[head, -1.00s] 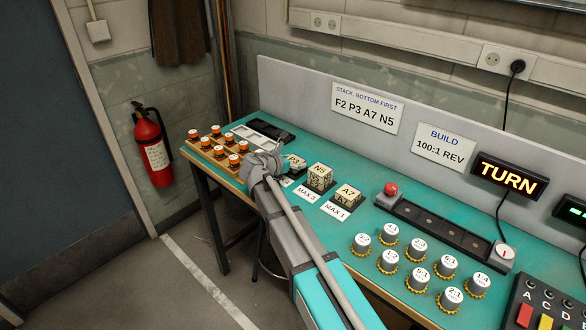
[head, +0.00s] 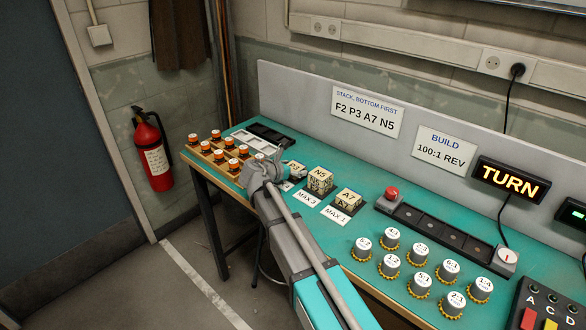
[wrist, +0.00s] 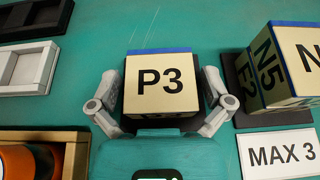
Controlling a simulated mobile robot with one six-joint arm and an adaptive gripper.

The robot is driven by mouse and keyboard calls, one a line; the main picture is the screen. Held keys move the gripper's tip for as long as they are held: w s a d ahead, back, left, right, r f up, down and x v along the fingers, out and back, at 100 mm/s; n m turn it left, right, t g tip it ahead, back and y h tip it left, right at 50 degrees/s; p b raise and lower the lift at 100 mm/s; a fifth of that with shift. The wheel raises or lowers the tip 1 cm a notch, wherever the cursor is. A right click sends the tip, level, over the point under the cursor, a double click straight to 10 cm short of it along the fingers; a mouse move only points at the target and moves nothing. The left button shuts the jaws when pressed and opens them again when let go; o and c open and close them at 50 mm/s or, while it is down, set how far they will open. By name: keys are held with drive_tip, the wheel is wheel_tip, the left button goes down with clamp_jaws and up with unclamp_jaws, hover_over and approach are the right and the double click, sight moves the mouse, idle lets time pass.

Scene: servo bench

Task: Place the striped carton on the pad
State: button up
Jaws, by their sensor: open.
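No clearly striped carton shows. A cream block marked P3 (wrist: 160,85), with a blue band along its far edge, stands between the fingers of my gripper (wrist: 160,98) in the wrist view. The fingers are open, one at each side of the block; whether they touch it I cannot tell. In the head view my gripper (head: 266,170) partly hides the P3 block (head: 295,168). A block marked A7 (head: 348,197) stands further right.
MAX 3 (head: 307,199) and MAX 1 (head: 336,216) cards lie before the blocks. Orange-banded cylinders (head: 218,153) fill a wooden rack at left, beside a white tray (head: 252,142).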

drive_tip(key=shift+r, duration=0.15)
drive_tip(key=shift+s+a+r+p, duration=0.1)
drive_tip(key=shift+s+p, duration=0.05)
drive_tip(key=shift+p, duration=0.15)
drive_tip(key=p+v, duration=0.3)
drive_tip(key=v, duration=0.6)
drive_tip(key=shift+s+a+r+p, duration=0.1)
drive_tip(key=shift+s+r+p, duration=0.2)
drive_tip(key=shift+p, duration=0.1)
drive_tip(key=shift+v, duration=0.9)
drive_tip(key=shift+a+f, duration=0.1)
